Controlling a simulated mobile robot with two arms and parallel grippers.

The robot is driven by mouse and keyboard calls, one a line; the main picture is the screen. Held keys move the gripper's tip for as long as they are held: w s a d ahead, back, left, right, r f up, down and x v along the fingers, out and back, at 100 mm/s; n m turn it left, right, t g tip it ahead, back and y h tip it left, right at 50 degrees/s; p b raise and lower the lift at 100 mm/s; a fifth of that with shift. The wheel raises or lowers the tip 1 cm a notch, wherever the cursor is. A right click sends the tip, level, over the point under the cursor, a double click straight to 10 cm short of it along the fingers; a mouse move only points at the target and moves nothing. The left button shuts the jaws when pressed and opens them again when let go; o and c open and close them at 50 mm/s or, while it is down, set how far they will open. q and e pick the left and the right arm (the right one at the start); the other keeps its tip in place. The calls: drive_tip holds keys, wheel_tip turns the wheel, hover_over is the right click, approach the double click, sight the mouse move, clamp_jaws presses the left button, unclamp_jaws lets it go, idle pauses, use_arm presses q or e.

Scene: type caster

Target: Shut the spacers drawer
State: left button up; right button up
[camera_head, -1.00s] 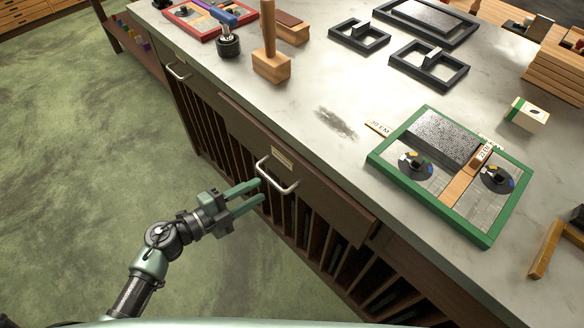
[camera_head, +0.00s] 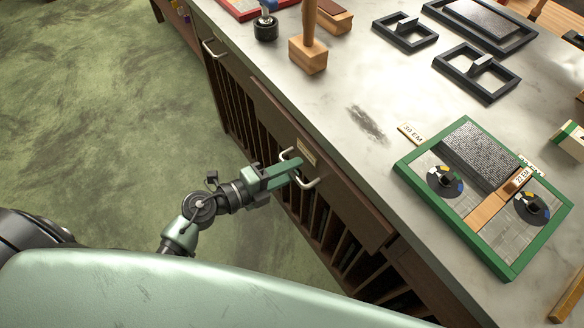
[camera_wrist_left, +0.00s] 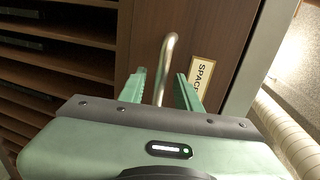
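The spacers drawer (camera_head: 345,195) is a wide dark wooden front under the marble top, and its right end stands out a little from the cabinet. It has a metal bow handle (camera_head: 309,183) and a label, which reads "SPAC" in the left wrist view (camera_wrist_left: 202,76). My left gripper (camera_head: 297,168) is at the handle. In the left wrist view, its two green fingers are apart, one on each side of the handle (camera_wrist_left: 168,60), with gaps showing, so it looks open around the bar. My right gripper is not in view.
The marble top (camera_head: 340,85) carries a green-framed tray (camera_head: 408,172), a wooden mallet (camera_head: 308,55) and dark frames (camera_head: 478,75). Another handled drawer (camera_head: 214,48) is farther left. Slatted racks lie below. The green floor (camera_head: 120,110) beside the cabinet is clear.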

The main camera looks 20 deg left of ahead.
use_arm(q)
drive_tip(key=shift+w+d, duration=0.15)
drive_tip(key=shift+w, duration=0.05)
drive_tip(key=shift+c, duration=0.2)
clamp_jaws()
drive_tip(key=shift+f, duration=0.1)
idle(0.8)
